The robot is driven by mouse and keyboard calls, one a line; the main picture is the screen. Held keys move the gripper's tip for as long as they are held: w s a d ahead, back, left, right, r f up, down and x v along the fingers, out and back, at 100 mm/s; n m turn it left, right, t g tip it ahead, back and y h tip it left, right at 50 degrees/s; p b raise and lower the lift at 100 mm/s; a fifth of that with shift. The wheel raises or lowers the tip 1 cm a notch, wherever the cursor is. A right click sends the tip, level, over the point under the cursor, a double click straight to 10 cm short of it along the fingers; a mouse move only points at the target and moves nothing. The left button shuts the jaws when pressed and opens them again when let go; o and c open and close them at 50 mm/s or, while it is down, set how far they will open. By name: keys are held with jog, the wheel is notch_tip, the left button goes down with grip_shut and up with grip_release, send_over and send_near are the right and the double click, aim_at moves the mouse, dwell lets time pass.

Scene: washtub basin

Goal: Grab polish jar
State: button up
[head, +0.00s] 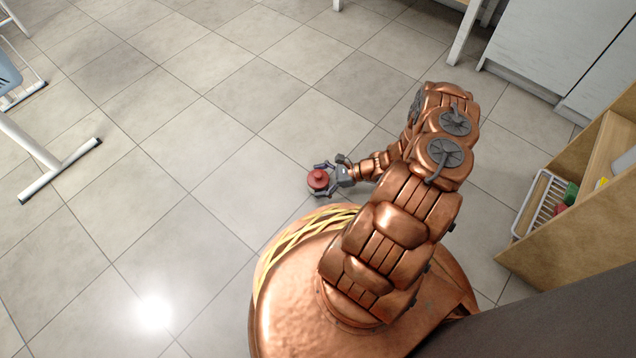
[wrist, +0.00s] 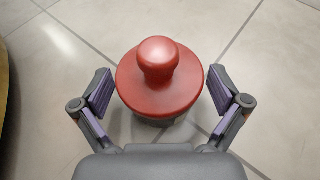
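The polish jar (head: 319,180) has a round red lid with a knob on top. In the wrist view the red lid (wrist: 158,90) lies between my two fingers, with a small part of a greyish body below it. My gripper (head: 322,179) is around the jar in the head view. In the wrist view my gripper (wrist: 160,92) is open, with purple-padded fingers on both sides of the lid. A narrow gap shows at each side. The lower part of the jar is mostly hidden by the lid.
Grey tiled floor (head: 190,150) is clear around the jar. A wooden shelf (head: 560,240) with a white rack (head: 541,203) stands at the right. White cabinets (head: 550,45) are at the top right. A white metal frame (head: 60,168) stands at the left.

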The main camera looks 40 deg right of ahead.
jog(key=c, duration=1.4)
jog(key=shift+o, duration=0.2)
